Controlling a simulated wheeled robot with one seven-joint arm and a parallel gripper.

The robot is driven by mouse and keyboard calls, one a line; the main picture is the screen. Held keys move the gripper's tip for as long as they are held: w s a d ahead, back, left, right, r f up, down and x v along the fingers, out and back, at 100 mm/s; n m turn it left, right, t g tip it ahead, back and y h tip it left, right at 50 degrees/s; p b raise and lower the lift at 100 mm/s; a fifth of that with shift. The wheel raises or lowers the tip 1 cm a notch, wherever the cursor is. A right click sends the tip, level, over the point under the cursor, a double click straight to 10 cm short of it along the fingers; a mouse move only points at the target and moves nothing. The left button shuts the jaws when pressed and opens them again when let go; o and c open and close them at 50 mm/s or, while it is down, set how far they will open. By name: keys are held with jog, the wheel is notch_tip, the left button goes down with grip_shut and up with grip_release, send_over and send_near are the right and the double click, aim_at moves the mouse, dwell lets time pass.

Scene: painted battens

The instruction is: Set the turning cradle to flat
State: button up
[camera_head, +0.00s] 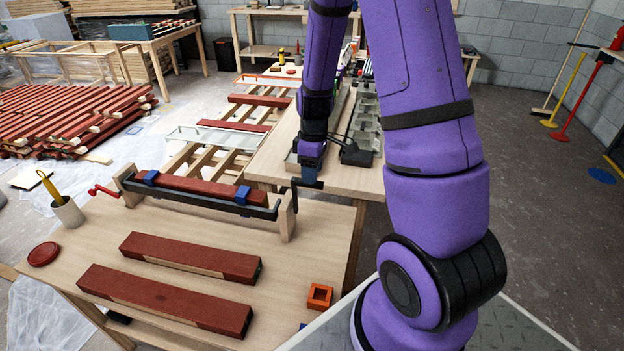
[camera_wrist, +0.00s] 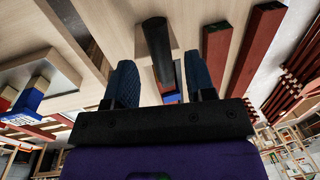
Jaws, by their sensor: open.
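The turning cradle (camera_head: 246,209) stands at the back of the near bench, a dark bar between two wooden end posts. It holds a red batten (camera_head: 205,188) with two blue clamps. I cannot tell its exact tilt. A red crank (camera_head: 104,190) sticks out at its left end, and a dark crank (camera_head: 294,188) is at its right post. My gripper (camera_head: 306,184) is just right of that post, pointing down. In the wrist view my gripper (camera_wrist: 160,68) is open, with a dark round handle (camera_wrist: 156,45) between its fingers. I cannot tell whether they touch it.
Two painted battens (camera_head: 190,255) (camera_head: 165,299) lie on the near bench (camera_head: 90,240). An orange square block (camera_head: 319,296), a red round lid (camera_head: 44,254) and a brush pot (camera_head: 68,212) are there too. Another bench (camera_head: 275,160) with grey trays stands behind my gripper.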

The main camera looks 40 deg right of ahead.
jog(key=shift+s+a+f, duration=0.1)
jog(key=shift+a+f, duration=0.05)
jog(key=shift+f, duration=1.3)
grip_shut()
